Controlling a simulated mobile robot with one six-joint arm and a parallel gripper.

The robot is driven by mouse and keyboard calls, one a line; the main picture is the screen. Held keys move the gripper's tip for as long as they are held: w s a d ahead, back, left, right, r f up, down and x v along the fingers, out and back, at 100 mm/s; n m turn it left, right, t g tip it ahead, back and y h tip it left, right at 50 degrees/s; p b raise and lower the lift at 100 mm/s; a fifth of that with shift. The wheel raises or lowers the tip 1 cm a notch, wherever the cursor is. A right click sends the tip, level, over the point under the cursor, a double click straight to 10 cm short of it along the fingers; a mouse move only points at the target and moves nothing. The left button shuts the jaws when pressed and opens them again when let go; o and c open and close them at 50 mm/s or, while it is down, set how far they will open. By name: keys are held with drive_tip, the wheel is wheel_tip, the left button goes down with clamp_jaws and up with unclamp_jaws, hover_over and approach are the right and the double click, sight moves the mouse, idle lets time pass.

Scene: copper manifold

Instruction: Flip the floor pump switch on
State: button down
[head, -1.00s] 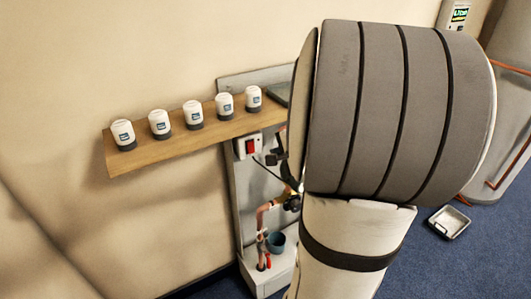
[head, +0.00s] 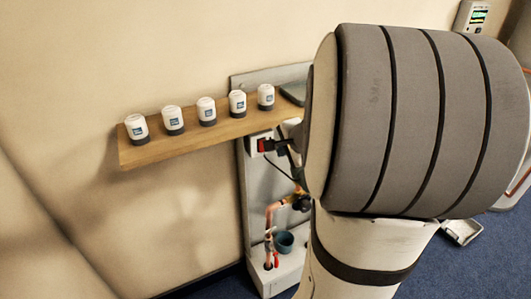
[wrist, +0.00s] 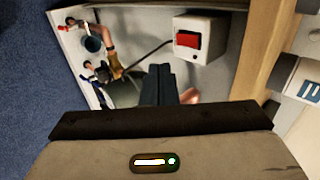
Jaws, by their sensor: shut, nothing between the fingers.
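The pump switch is a red rocker (head: 263,146) on a white box (head: 253,152), fixed to the grey back panel just under the wooden shelf. In the wrist view the red rocker (wrist: 187,40) is fully visible on the front of its white box (wrist: 211,48). My gripper (head: 274,146) is at the switch's right side in the head view, partly hidden behind my own arm. In the wrist view my gripper's dark fingers (wrist: 159,70) are shut together and empty, pointing just below and left of the box.
A wooden shelf (head: 185,147) with several white jars juts out above the switch. Below are copper pipes with valves (head: 270,215), a teal cup (head: 284,241) and a black cable (head: 275,167) from the box. A metal tray (head: 462,232) lies on the blue floor at right.

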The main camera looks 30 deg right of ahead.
drive_tip(key=w+r+b+x, duration=0.1)
drive_tip(key=w+x, duration=0.1)
drive_tip(key=x, duration=1.1)
drive_tip(key=shift+r+b, duration=0.35)
drive_tip(key=shift+b, duration=0.05)
drive_tip(key=shift+d+f, duration=0.1)
